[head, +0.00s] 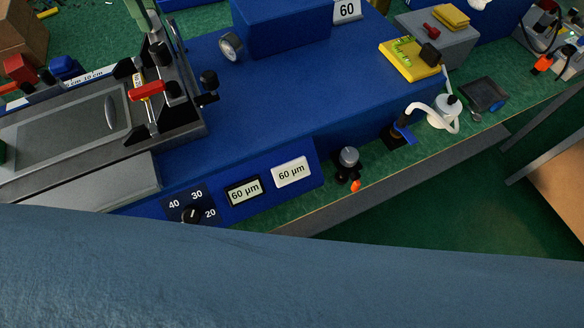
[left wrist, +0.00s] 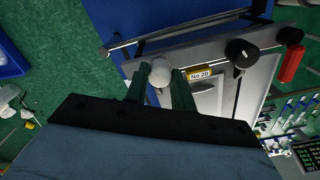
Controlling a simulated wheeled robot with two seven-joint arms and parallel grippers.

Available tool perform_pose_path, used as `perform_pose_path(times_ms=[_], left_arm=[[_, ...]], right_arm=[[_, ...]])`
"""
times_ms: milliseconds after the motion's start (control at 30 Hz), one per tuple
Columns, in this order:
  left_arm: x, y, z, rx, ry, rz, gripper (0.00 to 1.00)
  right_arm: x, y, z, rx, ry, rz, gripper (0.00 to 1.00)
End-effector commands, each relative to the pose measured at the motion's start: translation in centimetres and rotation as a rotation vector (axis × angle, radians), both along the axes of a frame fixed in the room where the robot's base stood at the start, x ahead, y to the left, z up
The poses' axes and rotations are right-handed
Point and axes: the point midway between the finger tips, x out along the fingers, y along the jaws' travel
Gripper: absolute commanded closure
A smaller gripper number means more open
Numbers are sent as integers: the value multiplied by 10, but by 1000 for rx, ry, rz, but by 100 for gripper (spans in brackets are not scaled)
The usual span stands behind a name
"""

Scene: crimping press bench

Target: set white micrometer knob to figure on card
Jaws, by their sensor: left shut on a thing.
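In the left wrist view my left gripper (left wrist: 160,86) has its two dark green fingers shut on the white micrometer knob (left wrist: 160,72), one on each side. A yellow tag reading "No 20" (left wrist: 200,73) is just right of it. In the head view a blue-grey arm covers the bottom, and I cannot make out the fingers or the white knob. A white card reading "60" (head: 346,10) stands at the top. On the blue front panel a black-framed display (head: 245,191) reads "60 µm", and a white plate (head: 291,172) beside it also reads "60 µm". My right gripper is not in view.
A black dial (head: 190,216) marked 20, 30, 40 is left of the display.

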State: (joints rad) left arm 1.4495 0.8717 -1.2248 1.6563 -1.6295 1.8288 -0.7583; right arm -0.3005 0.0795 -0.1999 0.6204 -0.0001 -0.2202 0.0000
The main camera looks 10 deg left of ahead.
Motion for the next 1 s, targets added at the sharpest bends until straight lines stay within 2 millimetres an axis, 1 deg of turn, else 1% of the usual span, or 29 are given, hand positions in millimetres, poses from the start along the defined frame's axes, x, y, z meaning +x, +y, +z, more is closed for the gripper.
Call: perform_pose_path(times_ms=[33, 67, 200, 467, 567, 667, 1000], left_arm=[[0, 0, 0, 0, 0, 0, 93], [0, 0, 0, 0, 0, 0, 72], [0, 0, 0, 0, 0, 0, 54], [0, 0, 0, 0, 0, 0, 53], [0, 0, 3, 0, 0, 0, 53], [0, 0, 11, 0, 0, 0, 53], [0, 0, 46, -1, 0, 0, 53]], right_arm=[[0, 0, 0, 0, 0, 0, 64], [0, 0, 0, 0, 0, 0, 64], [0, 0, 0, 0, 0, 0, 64], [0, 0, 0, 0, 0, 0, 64], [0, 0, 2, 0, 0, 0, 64], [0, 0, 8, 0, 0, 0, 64], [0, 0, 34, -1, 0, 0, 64]])
